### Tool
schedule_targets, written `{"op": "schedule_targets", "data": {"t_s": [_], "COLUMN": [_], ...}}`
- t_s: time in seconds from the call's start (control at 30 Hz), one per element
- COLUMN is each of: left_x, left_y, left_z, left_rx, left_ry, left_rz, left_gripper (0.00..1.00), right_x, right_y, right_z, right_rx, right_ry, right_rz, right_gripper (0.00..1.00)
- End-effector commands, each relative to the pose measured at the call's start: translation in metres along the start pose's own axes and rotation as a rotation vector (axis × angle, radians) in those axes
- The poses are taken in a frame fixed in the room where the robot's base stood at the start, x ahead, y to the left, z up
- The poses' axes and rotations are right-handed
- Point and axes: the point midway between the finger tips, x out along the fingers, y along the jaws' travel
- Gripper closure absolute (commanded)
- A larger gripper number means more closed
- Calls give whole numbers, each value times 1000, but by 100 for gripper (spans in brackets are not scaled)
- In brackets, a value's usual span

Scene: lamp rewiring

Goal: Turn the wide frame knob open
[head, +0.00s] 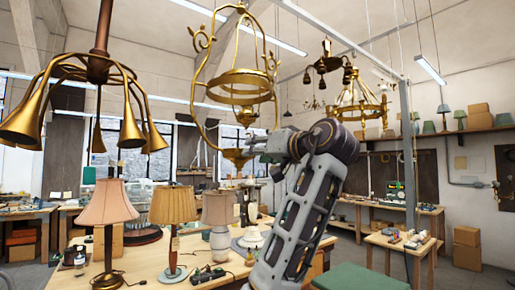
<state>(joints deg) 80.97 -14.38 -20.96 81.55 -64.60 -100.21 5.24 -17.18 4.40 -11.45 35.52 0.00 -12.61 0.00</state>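A wide brass lantern frame (199,82) hangs from above, left of centre, with curled ornaments and rings inside it. A brass fitting (237,157) sits at its bottom end. It may be the frame knob, but I cannot tell for sure. My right arm reaches up from the lower right. Its gripper (254,145) is at the right side of this bottom fitting, pointing left. The fingertips are small and overlap the brass, so I cannot tell whether they touch it or are closed. My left gripper is out of view.
A bronze chandelier (97,68) with horn-shaped arms hangs at the left, and another brass chandelier (360,104) hangs behind my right arm. Below, a wooden bench (140,268) carries several shaded lamps (108,203). A grey post (409,165) stands to the right.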

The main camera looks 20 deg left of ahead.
Motion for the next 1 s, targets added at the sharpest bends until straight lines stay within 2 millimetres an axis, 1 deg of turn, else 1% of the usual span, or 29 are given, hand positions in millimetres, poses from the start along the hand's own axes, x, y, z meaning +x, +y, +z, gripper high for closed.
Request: {"op": "schedule_targets", "data": {"t_s": [0.13, 0.47, 0.57, 0.8, 1.0], "left_x": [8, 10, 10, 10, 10], "left_y": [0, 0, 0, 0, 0], "left_z": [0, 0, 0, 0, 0], "left_rx": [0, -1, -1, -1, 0], "left_ry": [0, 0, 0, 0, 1], "left_rz": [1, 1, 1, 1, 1], "left_gripper": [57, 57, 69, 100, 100], "right_x": [-3, -3, -3, -3, -3], "right_y": [2, 5, 5, 5, 4], "right_z": [0, 1, 1, 1, 1], "right_rx": [-1, -2, -2, -2, -2], "right_ry": [-1, -1, -2, -1, -1], "right_rz": [2, 5, 5, 5, 4], "right_gripper": [48, 48, 48, 48, 48]}}
